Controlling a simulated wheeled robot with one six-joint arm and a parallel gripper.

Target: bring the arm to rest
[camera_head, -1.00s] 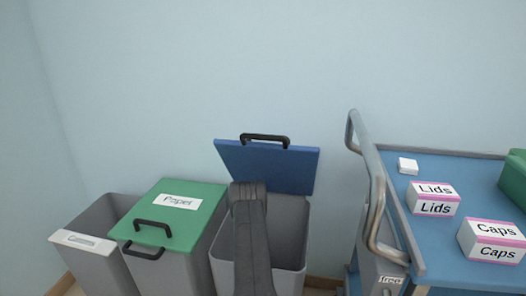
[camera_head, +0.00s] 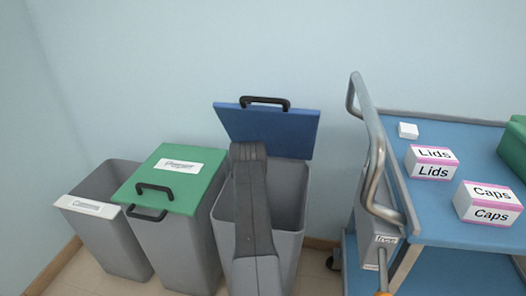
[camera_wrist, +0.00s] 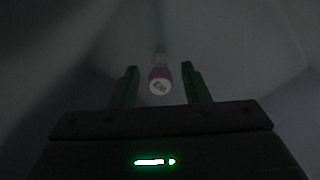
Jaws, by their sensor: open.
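My arm reaches down into the grey bin with the raised blue lid (camera_head: 268,132) in the head view. My gripper is hidden inside the bin there. In the dark wrist view my gripper (camera_wrist: 160,85) is open, its two fingers apart. A small item with a pink-red band and a pale end (camera_wrist: 159,80) shows between and beyond the fingers. I cannot tell how far it is from them or whether it touches anything. Dim grey bin walls surround it.
A grey bin with a green lid (camera_head: 172,180) and an open grey bin (camera_head: 105,225) stand to the left. A blue-topped trolley (camera_head: 420,215) with a metal rail (camera_head: 372,165) stands to the right, bearing Lids (camera_head: 431,162) and Caps (camera_head: 488,204) boxes. The wall is behind.

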